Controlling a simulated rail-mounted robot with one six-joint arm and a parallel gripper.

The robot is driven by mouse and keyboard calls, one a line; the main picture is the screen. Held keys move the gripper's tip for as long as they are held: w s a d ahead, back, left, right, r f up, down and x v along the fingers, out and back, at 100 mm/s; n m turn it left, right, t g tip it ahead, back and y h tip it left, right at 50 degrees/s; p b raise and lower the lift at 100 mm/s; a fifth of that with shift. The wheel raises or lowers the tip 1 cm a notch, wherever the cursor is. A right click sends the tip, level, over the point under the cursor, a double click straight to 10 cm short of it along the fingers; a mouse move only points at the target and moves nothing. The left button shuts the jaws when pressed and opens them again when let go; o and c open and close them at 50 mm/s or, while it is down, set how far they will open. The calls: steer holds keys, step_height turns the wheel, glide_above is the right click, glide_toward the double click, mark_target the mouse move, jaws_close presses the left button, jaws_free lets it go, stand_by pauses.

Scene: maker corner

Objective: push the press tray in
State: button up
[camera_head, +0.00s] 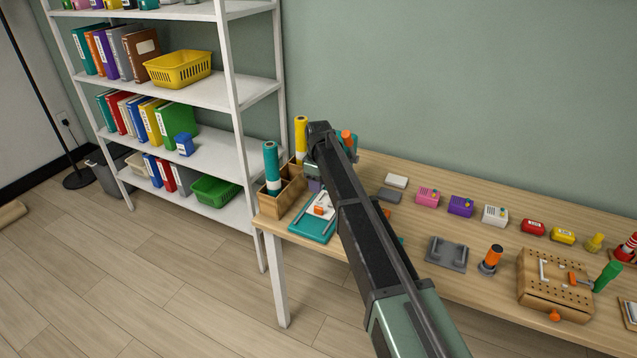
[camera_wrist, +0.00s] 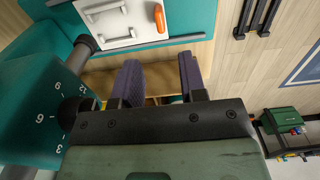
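The press tray (camera_head: 321,206) is a white plate with an orange piece on it, at the left end of the table on the press's teal base (camera_head: 308,231). In the wrist view the white tray (camera_wrist: 116,32) shows at the top, with a grey handle and the orange piece (camera_wrist: 159,18). The teal press body (camera_wrist: 45,115) with its numbered dial is at the left; my arm hides much of it in the head view. My gripper (camera_wrist: 157,72) has purple-grey fingers standing apart with a gap between them, empty. It appears close to the tray; no contact is visible.
A wooden holder (camera_head: 281,199) with teal and yellow rolls stands left of the press. Along the table to the right lie small coloured boxes, a grey fixture (camera_head: 447,254) and a wooden pegged box (camera_head: 548,303). A white shelf (camera_head: 209,92) stands behind left.

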mark_target(315, 215)
steer(key=shift+c, duration=0.4)
